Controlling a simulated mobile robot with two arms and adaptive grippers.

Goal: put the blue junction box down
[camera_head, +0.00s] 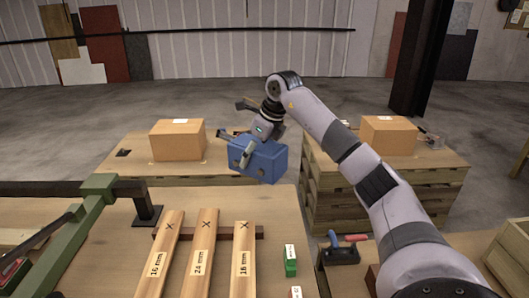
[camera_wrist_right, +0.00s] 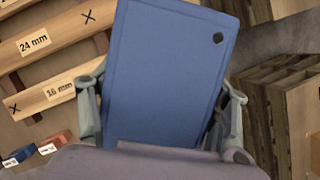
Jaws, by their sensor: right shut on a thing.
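The blue junction box (camera_head: 265,163) is in the grasp of my right gripper (camera_head: 238,145) in the head view. It is tilted and appears raised, beyond the far edge of the near table, in front of the gap between two pallets. In the right wrist view the box (camera_wrist_right: 165,70) fills the middle, with its flat side and a dark hole near one corner showing. The gripper's fingers (camera_wrist_right: 162,118) stand on either side of it, shut on it. My left gripper is not in view.
Cardboard boxes stand on the left pallet (camera_head: 178,140) and the right pallet (camera_head: 389,136). A tool caddy (camera_head: 341,250) is at right. The left pallet's top has bare room.

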